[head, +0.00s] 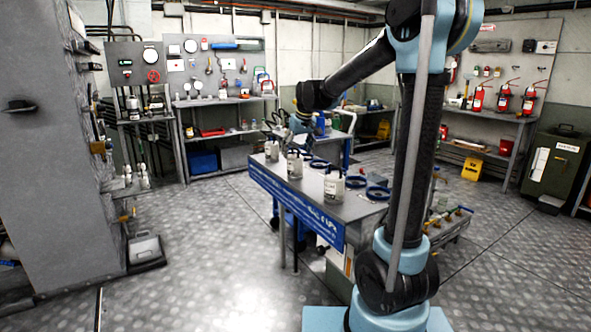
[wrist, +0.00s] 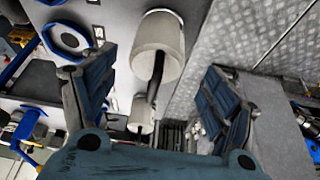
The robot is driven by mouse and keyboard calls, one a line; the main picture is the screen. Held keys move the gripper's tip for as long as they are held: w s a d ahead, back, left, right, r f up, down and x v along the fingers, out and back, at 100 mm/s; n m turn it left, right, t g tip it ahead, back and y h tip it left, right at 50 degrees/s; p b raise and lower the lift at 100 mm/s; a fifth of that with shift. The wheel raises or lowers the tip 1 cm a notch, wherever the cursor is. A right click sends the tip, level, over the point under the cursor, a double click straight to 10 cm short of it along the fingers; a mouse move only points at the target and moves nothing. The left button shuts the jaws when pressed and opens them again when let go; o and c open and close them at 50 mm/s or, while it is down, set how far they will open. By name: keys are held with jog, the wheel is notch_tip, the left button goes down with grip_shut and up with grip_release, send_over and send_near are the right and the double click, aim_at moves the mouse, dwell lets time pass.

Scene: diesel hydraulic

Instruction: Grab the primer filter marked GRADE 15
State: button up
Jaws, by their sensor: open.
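Three white cylindrical filters with dark stems stand in a row on the grey table: a near one (head: 334,186), a middle one (head: 294,165) and a far one (head: 271,151). Their printed labels are too small to read, so I cannot tell which is GRADE 15. My gripper (head: 297,127) is above the far part of the table. In the wrist view my gripper (wrist: 147,80) is open and empty. A white filter (wrist: 158,38) shows between and beyond its fingers, with another filter (wrist: 140,108) lower down.
Blue rings (head: 378,193) lie along the right side of the table, beside the filters. The table has a blue front edge (head: 300,208). A grey cabinet (head: 60,150) stands at the left. The metal floor (head: 215,240) between them is clear.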

aim_at(296, 156)
jog(key=shift+d+x, duration=0.2)
jog(key=shift+x, duration=2.6)
jog(key=shift+c, duration=0.3)
jog(key=c, duration=1.3)
